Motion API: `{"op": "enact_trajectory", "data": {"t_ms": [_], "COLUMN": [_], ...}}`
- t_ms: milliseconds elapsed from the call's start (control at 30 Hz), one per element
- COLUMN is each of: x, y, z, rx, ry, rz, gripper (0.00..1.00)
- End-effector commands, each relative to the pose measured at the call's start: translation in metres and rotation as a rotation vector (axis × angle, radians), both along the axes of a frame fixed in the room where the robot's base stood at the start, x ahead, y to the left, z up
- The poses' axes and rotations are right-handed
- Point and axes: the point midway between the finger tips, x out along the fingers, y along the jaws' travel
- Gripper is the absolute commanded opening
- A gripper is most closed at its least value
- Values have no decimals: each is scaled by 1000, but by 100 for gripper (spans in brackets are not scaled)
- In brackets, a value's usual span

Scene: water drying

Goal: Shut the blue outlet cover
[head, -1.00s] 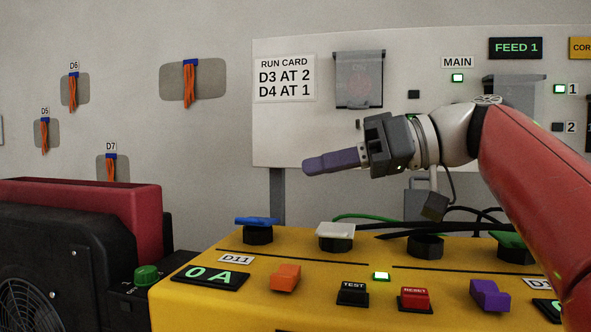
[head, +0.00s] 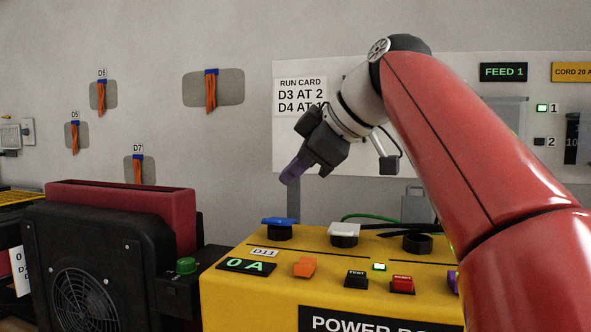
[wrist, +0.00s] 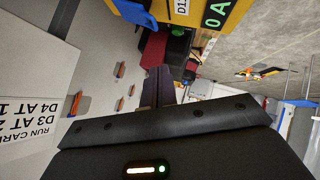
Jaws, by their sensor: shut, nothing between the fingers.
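The blue outlet cover (head: 277,221) is on the far left of the yellow power box's top in the head view. It sits tilted above its round black outlet (head: 279,234), so it looks raised. In the wrist view a blue piece (wrist: 134,13), likely the same cover, shows at the top edge by the yellow box. My gripper (head: 288,179) has purple fingers and is shut and empty. It points down and left, above the cover and apart from it. In the wrist view the shut fingers (wrist: 160,86) show at the centre.
The yellow box (head: 235,292) also carries a white cover (head: 344,229), an orange switch (head: 305,267), and TEST and RESET buttons. A black fan unit (head: 95,260) with a red top stands left. A white panel with a run card (head: 300,97) is behind my arm.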

Motion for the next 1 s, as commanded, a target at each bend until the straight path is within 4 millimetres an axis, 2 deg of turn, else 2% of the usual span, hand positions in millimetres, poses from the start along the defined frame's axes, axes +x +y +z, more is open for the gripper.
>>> {"op": "enact_trajectory", "data": {"t_ms": [33, 267, 433, 600, 1000], "x": [6, 31, 41, 45, 46], "y": [8, 35, 28, 26, 26], "z": [-12, -41, -63, -71, -74], "rx": [0, 1, 2, 2, 0], "ry": [4, 4, 3, 2, -2], "rz": [5, 4, -1, 0, 0], "gripper": [0, 0, 0, 0, 0]}}
